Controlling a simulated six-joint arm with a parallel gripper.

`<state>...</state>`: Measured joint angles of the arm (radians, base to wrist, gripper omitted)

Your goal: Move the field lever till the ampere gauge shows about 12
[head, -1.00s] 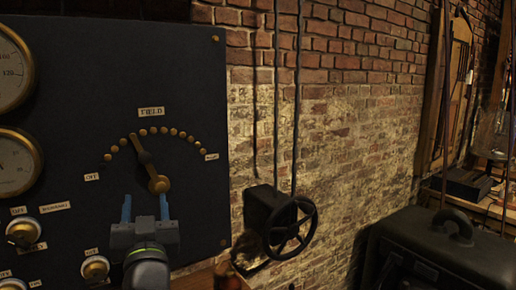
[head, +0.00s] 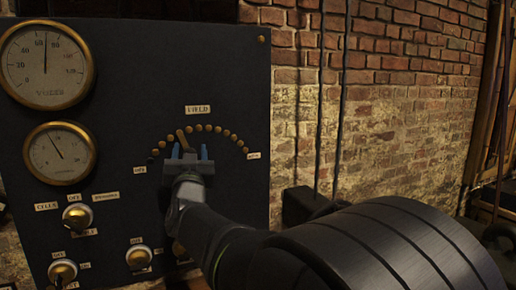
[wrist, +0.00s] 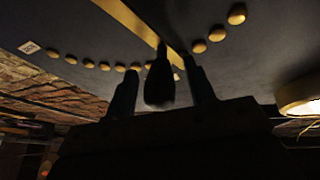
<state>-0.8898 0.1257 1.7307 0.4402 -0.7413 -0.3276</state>
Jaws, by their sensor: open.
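The field lever (head: 181,136) is a brass arm on the dark panel, its tip among the brass studs left of the arc's top. Its lower part is hidden behind my gripper (head: 188,155). My gripper is open. In the wrist view the lever's dark handle (wrist: 160,80) stands between my two fingers (wrist: 164,90), with a gap seen on both sides. The ampere gauge (head: 75,160) is the lower brass-rimmed dial at left. Its needle points up and left of vertical; the exact value is too small to read.
The volts gauge (head: 45,65) is above the ampere gauge. Several knobs (head: 77,217) sit low on the panel (head: 130,90). A brick wall (head: 400,120) is at right. My arm covers the lower right of the head view.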

